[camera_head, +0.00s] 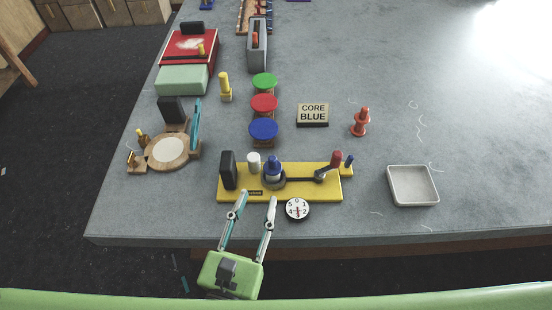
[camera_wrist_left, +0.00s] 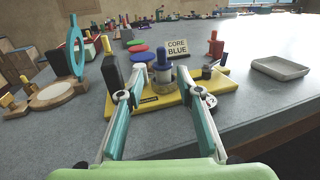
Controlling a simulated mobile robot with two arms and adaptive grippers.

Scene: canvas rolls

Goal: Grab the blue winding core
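The blue winding core (camera_head: 273,162) looks to be the blue-topped upright piece on a grey round seat on the yellow board (camera_head: 310,194). In the left wrist view its blue top (camera_wrist_left: 161,60) shows between my fingers, farther off. My left gripper (camera_head: 258,198) is open and empty at the front edge of the yellow board, short of the core and apart from it. Its fingers also show spread in the left wrist view (camera_wrist_left: 161,74). A sign (camera_head: 313,114) behind the board reads "CORE BLUE". My right gripper is not in view.
A round dial (camera_head: 297,209) lies in front. A pale tray (camera_head: 412,186) is at right. Green, red and blue discs (camera_head: 263,129) stand behind. The table's right side is mostly clear.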

